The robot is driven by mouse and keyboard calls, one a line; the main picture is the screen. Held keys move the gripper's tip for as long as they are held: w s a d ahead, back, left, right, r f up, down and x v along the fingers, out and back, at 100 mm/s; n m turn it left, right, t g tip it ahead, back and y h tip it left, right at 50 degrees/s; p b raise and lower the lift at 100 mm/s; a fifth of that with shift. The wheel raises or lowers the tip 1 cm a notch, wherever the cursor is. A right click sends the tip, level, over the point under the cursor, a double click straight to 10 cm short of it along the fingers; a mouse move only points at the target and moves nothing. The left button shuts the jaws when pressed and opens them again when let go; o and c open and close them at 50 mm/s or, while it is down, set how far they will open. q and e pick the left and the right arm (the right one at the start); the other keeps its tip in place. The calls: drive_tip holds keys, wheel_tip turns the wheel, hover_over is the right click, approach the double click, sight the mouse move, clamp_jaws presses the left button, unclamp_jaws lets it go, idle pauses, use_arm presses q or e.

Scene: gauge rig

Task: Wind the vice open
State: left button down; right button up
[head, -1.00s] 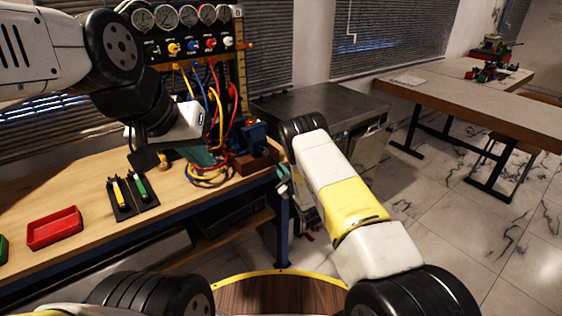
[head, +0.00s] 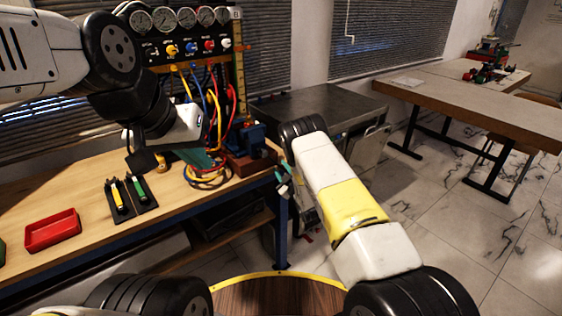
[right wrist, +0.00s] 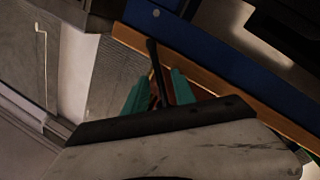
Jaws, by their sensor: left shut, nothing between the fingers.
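The small blue vice (head: 249,136) sits on a red-brown block (head: 252,163) at the right end of the workbench. My right gripper (head: 284,181) is just off that bench end, with its teal fingers towards the vice. In the right wrist view its fingers (right wrist: 157,92) stand apart with a thin dark bar (right wrist: 154,62) between them, seemingly the vice's handle. I see gaps beside the bar, so no firm hold shows. My left gripper (head: 195,158) is shut and empty, left of the vice by the hoses. The vice's jaw gap is too small to tell.
A gauge panel (head: 190,45) with coloured hoses (head: 212,105) stands behind my left gripper. A red tray (head: 53,230) and a dark tool mat (head: 131,199) lie on the wooden bench (head: 90,185). A grey cabinet (head: 320,105) stands beyond my right arm.

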drive_tip(key=shift+s, duration=0.1)
drive_tip(key=v, duration=0.7)
drive_tip(key=shift+s, duration=0.35)
drive_tip(key=shift+w+d, duration=0.1)
